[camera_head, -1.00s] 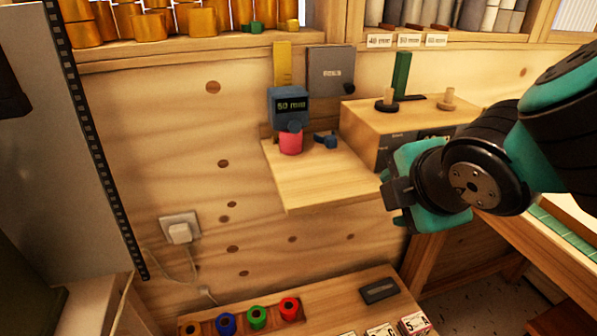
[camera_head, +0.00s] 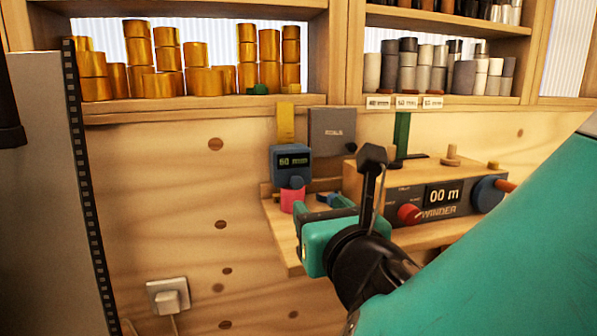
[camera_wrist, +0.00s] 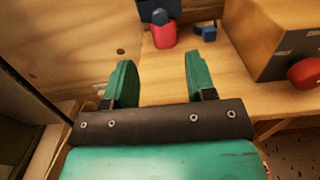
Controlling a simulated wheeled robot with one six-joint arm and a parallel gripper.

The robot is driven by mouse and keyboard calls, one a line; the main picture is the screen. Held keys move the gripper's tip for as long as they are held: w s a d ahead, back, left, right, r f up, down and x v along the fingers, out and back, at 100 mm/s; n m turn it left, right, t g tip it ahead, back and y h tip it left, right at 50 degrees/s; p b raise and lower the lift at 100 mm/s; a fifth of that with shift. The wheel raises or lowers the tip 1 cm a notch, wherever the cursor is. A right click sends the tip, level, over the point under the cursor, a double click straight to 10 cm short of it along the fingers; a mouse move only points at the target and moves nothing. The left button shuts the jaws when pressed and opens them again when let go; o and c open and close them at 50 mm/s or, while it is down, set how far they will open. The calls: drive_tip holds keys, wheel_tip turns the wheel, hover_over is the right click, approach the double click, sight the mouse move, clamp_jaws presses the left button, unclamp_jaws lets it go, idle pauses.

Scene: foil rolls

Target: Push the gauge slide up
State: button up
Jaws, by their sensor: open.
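The gauge slide (camera_head: 291,167) is a blue-grey block with a display reading 50 mm, on a yellow upright scale (camera_head: 286,125) against the wooden wall. Below it stands a red-pink cylinder (camera_head: 292,200) on the wooden shelf, close under the slide. In the wrist view the slide's lower part (camera_wrist: 158,12) and the red-pink cylinder (camera_wrist: 163,36) show at the top, beyond my fingers. My gripper (camera_wrist: 160,80) is open and empty, short of them. In the head view my gripper (camera_head: 335,195) is in front and to the right of the slide.
A small blue object (camera_head: 326,199) lies beside the cylinder. A wooden winder box (camera_head: 425,170) with a red knob (camera_head: 409,213) stands to the right on the shelf (camera_head: 284,240). A grey plate (camera_head: 332,133) hangs on the wall. Gold rolls (camera_head: 184,67) fill the shelf above.

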sight(298, 185)
drive_tip(key=p+x, duration=0.3)
drive_tip(key=x, duration=0.8)
drive_tip(key=shift+w+a+f, duration=0.1)
drive_tip(key=shift+w, duration=0.1)
clamp_jaws()
